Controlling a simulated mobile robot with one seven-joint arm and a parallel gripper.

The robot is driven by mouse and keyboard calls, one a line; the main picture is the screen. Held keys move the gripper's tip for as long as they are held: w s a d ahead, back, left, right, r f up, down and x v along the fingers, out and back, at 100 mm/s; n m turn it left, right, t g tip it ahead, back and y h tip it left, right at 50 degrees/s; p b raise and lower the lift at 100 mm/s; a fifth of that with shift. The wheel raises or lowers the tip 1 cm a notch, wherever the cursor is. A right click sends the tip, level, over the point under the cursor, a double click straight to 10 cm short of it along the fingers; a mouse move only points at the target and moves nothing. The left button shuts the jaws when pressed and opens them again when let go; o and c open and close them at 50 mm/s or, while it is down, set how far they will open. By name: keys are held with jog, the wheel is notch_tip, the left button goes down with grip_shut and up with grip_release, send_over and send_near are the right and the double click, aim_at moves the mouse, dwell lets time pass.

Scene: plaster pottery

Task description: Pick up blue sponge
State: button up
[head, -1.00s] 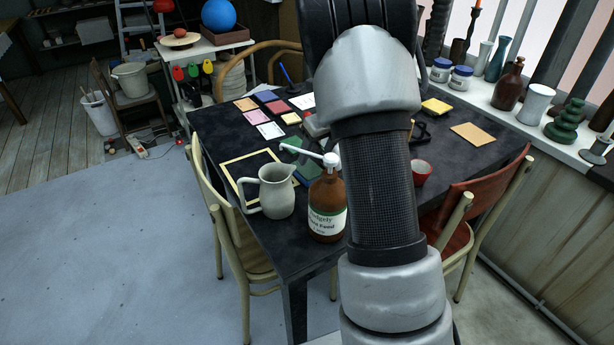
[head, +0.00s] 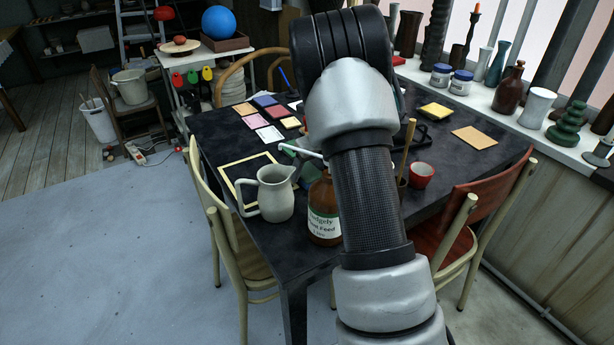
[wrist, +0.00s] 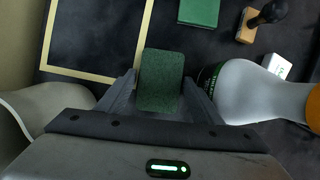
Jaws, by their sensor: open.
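In the wrist view my gripper (wrist: 160,88) is open. A dark green, rough-textured rectangular pad (wrist: 160,75) shows between its two fingers, with a finger on either side; I cannot tell whether the fingers touch it. It looks green rather than blue. In the head view a small blue-violet flat piece (head: 264,100) lies among coloured tiles at the back left of the black table (head: 225,128); I cannot tell if it is a sponge. My gripper is hidden behind my arm in the head view.
A grey jug (head: 275,195) and a brown bottle (head: 323,215) stand close to my gripper on opposite sides. A yellow-edged frame (wrist: 90,72), a green block (wrist: 205,12) and a stamp (wrist: 248,28) lie nearby. A red cup (head: 421,177) stands at right. Chairs flank the table.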

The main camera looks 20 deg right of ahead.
jog(key=shift+f, duration=0.3)
dwell(0.4)
jog(key=c, duration=0.8)
